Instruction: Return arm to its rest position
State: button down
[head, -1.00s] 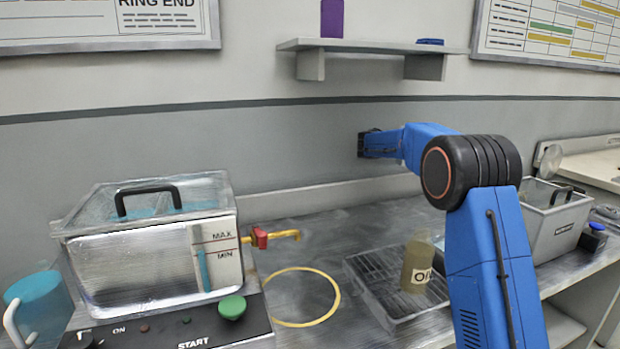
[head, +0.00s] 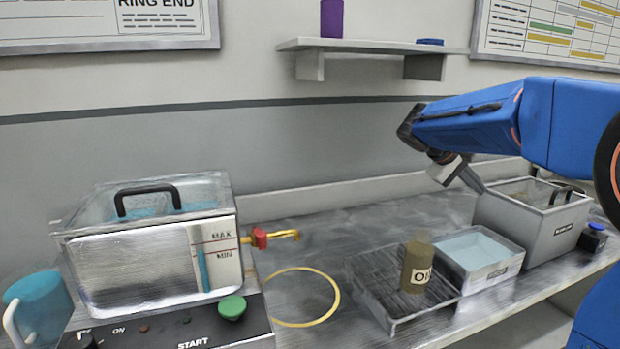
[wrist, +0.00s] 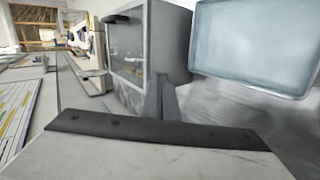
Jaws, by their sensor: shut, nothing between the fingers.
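My blue arm reaches in from the right edge of the head view and spans leftward above the bench. Its wrist bends down at the left end. My gripper (head: 474,181) points down and right, above the bench near the grey bin (head: 545,215). The gripper is shut and empty. In the wrist view its grey fingers (wrist: 165,98) are together in front of the bin (wrist: 150,45). The pale-blue-filled tray (wrist: 255,45) shows at the upper right there.
Below the arm are the shallow tray (head: 508,270), a drip rack (head: 365,287) and an oil bottle (head: 417,268) on it. A lidded tank (head: 150,260) with a yellow tap (head: 285,234) stands left. A shelf (head: 370,46) hangs above.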

jog(key=s+a+f+t+y, duration=0.1)
jog(key=s+a+f+y, duration=0.2)
jog(key=s, duration=0.9)
jog(key=s+a+f+m+y, duration=0.1)
jog(key=s+a+f+y, duration=0.2)
jog(key=s+a+f, duration=0.4)
jog(key=s+a+f+m+t+y, duration=0.1)
jog(key=s+a+f+y, duration=0.3)
jog(key=s, duration=1.2)
notch_tip(320, 180, down, 5)
jog(key=shift+s+a+r+t, duration=0.2)
jog(key=shift+s+a+t, duration=0.1)
jog(key=shift+a, duration=0.25)
